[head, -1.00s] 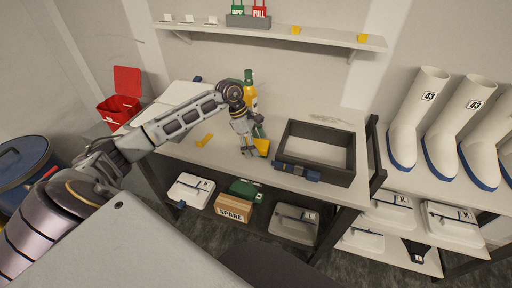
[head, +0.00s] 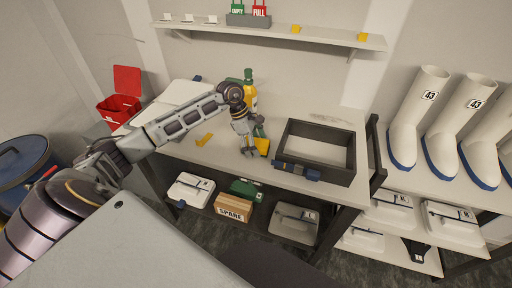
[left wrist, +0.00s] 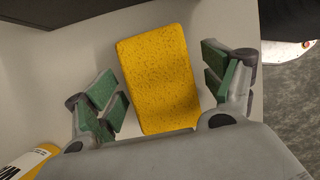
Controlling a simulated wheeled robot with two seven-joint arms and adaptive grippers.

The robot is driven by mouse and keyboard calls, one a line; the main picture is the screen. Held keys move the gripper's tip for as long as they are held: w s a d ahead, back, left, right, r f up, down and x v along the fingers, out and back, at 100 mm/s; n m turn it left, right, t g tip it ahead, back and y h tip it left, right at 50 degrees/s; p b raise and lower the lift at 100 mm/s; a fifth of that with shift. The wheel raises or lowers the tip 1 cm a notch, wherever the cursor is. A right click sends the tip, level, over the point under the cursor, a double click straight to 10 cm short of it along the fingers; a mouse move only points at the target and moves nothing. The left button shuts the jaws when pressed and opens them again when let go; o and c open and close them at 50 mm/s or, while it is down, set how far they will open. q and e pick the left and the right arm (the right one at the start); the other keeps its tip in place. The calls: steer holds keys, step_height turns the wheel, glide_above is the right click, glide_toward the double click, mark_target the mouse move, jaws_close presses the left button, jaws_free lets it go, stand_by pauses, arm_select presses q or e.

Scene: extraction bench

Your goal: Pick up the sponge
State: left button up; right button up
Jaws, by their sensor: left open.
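The yellow sponge (left wrist: 160,75) lies on the bench, large in the left wrist view. Gaps show between the pads and the sponge. The sponge's near end is hidden behind the gripper body. My right gripper is not in view.
A dark open tray (head: 344,173) stands on the bench right of the sponge, with a dark blue object (head: 298,172) at its front. A bottle with a yellow label (head: 250,97) stands behind my left gripper. A small yellow piece (head: 204,139) lies to the left.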

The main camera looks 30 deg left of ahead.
mark_target(256, 143)
arm_select(q)
steer(key=shift+f, duration=0.15)
stand_by(0.4)
steer(key=c, duration=1)
steer(key=shift+c, duration=0.2)
steer(key=shift+r, duration=0.35)
step_height(256, 143, up, 10)
steer(key=shift+f, duration=0.1)
stand_by(0.6)
